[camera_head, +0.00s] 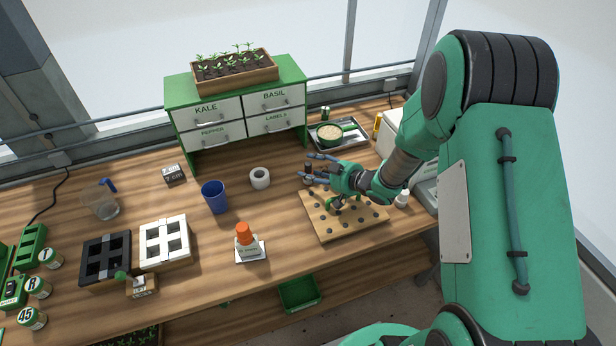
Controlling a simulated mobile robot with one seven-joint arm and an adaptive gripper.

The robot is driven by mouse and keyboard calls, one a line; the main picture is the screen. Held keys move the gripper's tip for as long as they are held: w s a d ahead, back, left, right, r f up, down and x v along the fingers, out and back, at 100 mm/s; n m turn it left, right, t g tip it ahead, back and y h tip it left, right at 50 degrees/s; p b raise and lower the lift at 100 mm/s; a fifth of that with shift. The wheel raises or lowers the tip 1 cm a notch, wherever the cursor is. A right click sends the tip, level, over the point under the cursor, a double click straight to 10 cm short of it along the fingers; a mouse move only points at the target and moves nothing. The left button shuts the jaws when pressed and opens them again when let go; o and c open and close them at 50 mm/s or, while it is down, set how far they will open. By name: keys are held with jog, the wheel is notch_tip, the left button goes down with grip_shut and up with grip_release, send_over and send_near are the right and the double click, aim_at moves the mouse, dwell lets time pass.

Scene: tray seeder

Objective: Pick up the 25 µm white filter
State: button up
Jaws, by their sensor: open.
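No thing in view carries a legible 25 µm label, so I cannot tell which is the white filter. A white ring-shaped roll (260,178) lies on the bench near the middle. My gripper (309,169) is open, its fingers spread to the left, to the right of the roll and apart from it. It is over the back left of a wooden board (325,229) with several dark round knobs. A small dark upright item (308,178) shows at the fingertips; I cannot tell whether they touch it. My gripper and wrist hide part of the board.
A green drawer cabinet (236,144) stands behind. A metal tray (353,143) holds a bowl (329,134). Bare wood lies between roll and board.

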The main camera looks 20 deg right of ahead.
aim_at(312, 173)
dwell(0.5)
jog(key=c, duration=1.1)
jog(key=shift+c, duration=0.2)
notch_tip(312, 173, up, 10)
jog(key=p, duration=0.3)
